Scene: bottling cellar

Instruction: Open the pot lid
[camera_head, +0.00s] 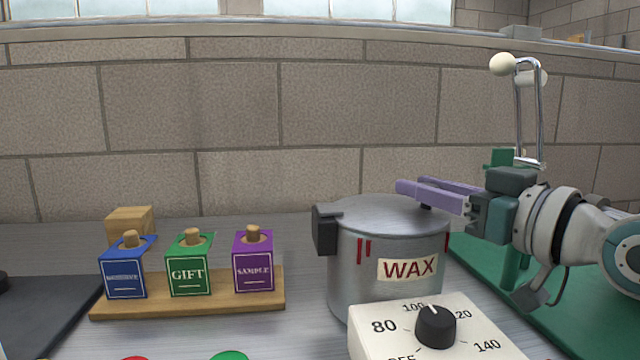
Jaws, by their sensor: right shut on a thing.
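The metal pot (375,275) with a WAX label stands right of centre. Its flat grey lid (370,213) lies on the rim, looking closed. A black block, perhaps a hinge, sits at the pot's left side. My right gripper (412,188) reaches in from the right, its purple fingers over the lid's right edge. It is shut on a small dark part there, apparently the lid's handle (427,207), mostly hidden by the fingers. My left gripper is not in view.
A white dial box (400,335) with a black knob stands in front of the pot. A wooden rack (190,303) with blue, green and purple boxes stands left. A wall stands behind.

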